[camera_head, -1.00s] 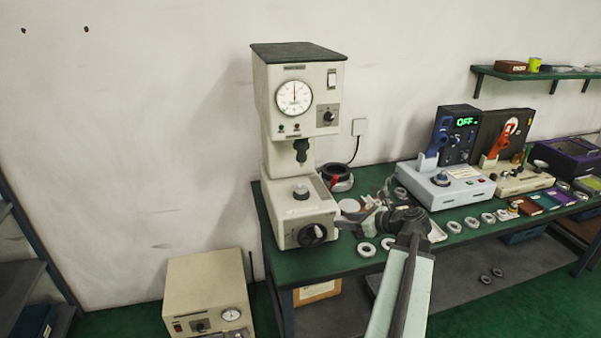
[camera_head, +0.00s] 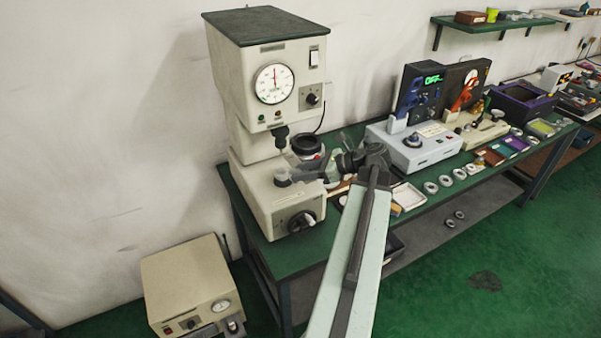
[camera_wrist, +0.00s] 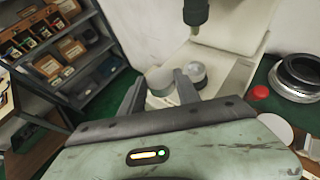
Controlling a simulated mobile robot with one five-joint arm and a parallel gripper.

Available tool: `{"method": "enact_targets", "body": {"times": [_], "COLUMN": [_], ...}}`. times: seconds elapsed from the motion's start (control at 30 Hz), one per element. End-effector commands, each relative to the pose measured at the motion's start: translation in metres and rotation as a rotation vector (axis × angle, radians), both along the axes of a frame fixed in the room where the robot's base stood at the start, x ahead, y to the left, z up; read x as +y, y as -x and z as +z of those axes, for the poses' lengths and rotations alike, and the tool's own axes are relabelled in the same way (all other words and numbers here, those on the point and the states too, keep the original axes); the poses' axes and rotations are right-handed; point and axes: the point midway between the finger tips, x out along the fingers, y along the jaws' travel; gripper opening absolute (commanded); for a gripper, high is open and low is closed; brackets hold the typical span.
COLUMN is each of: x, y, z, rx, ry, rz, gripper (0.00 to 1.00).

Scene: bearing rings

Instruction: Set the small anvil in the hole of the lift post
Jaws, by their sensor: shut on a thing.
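The small anvil (camera_wrist: 159,78) is a pale, flat-topped disc between the fingers of my gripper (camera_wrist: 160,92) in the wrist view. My gripper is shut on it; its lower part is partly hidden. The lift post (camera_wrist: 194,72) is a short grey round post with a ring-like top, just beyond and right of the anvil, partly behind the right finger. In the head view the lift post (camera_head: 282,176) stands on the tester's base, and my gripper (camera_head: 308,174) is close to its right. The anvil is hard to make out there.
The tester's dark spindle (camera_wrist: 196,12) hangs above the post. Its cream body (camera_head: 265,75) rises behind. A black ring-shaped part (camera_wrist: 298,76) and a red button-like thing (camera_wrist: 259,92) lie to the right. A grey disc (camera_wrist: 275,127) shows near my gripper's right edge.

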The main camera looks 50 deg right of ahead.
Motion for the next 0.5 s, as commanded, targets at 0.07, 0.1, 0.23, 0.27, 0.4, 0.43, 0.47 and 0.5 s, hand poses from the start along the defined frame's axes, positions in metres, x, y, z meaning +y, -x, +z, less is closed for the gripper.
{"method": "enact_targets", "body": {"times": [0.07, 0.1, 0.23, 0.27, 0.4, 0.43, 0.47, 0.5], "x": [-0.004, -0.006, -0.012, -0.014, -0.020, -0.022, -0.023, -0.025], "y": [-0.011, -0.016, -0.031, -0.035, -0.051, -0.055, -0.058, -0.063], "z": [0.000, 0.000, 0.000, 0.000, 0.000, 0.000, 0.000, 0.000], "rx": [-0.001, -0.001, 0.000, -0.001, -0.001, -0.001, -0.001, -0.001], "ry": [-0.001, -0.001, -0.002, -0.001, -0.001, -0.001, -0.001, 0.000], "rz": [0.003, 0.004, 0.003, 0.003, 0.003, 0.003, 0.003, 0.004], "gripper": [0.00, 0.00, 0.00, 0.00, 0.00, 0.00, 0.00, 0.00]}}
